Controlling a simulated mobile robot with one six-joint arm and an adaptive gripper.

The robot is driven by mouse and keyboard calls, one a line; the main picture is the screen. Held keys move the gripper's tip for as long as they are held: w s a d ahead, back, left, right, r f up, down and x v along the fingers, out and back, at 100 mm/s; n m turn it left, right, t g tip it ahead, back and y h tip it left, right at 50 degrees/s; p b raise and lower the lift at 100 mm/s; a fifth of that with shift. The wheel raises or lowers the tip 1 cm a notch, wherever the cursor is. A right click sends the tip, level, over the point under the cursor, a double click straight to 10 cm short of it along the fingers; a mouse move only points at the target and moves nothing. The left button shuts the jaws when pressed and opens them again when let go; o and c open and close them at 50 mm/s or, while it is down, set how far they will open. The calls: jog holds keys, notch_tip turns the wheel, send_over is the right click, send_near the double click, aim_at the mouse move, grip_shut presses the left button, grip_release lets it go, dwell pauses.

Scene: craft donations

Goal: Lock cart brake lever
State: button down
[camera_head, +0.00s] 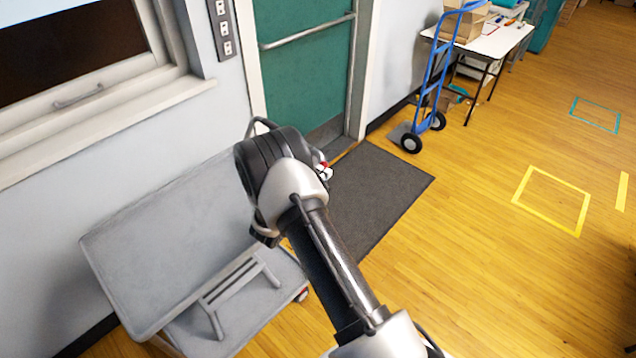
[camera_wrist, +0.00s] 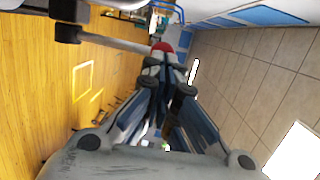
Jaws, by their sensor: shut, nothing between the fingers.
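A grey cart (camera_head: 160,250) stands against the wall at the lower left in the head view, with a broad panel and a lower deck. A small red part (camera_head: 302,295) shows at the deck's right corner; I cannot tell if it is the brake lever. My gripper is mostly hidden behind my wrist in the head view. In the wrist view my gripper (camera_wrist: 165,72) is shut and empty. A rounded red tip (camera_wrist: 162,47) shows just beyond the fingers, near the end of a grey bar (camera_wrist: 115,42). Contact cannot be told.
A green door (camera_head: 305,70) with a dark mat (camera_head: 385,185) is behind my arm. A blue hand truck (camera_head: 432,85) stands by a white table (camera_head: 495,40). Wooden floor with a yellow taped square (camera_head: 550,200) is open at the right.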

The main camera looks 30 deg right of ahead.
jog(key=w+d+m+g+y+p, duration=0.1)
jog(key=w+d+g+y+p, duration=0.1)
jog(key=d+y+p, duration=0.4)
jog(key=shift+w+d+g+p, duration=0.35)
jog(key=shift+d+g+p, duration=0.15)
jog(key=shift+d+p, duration=0.2)
dwell(0.8)
jog(key=a+f+p+v, duration=0.1)
jog(key=f+p+v, duration=0.1)
jog(key=v, duration=1.1)
jog(key=shift+s+a+p, duration=0.3)
jog(key=shift+s+a, duration=0.25)
jog(key=shift+a, duration=0.1)
jog(key=shift+f, duration=0.1)
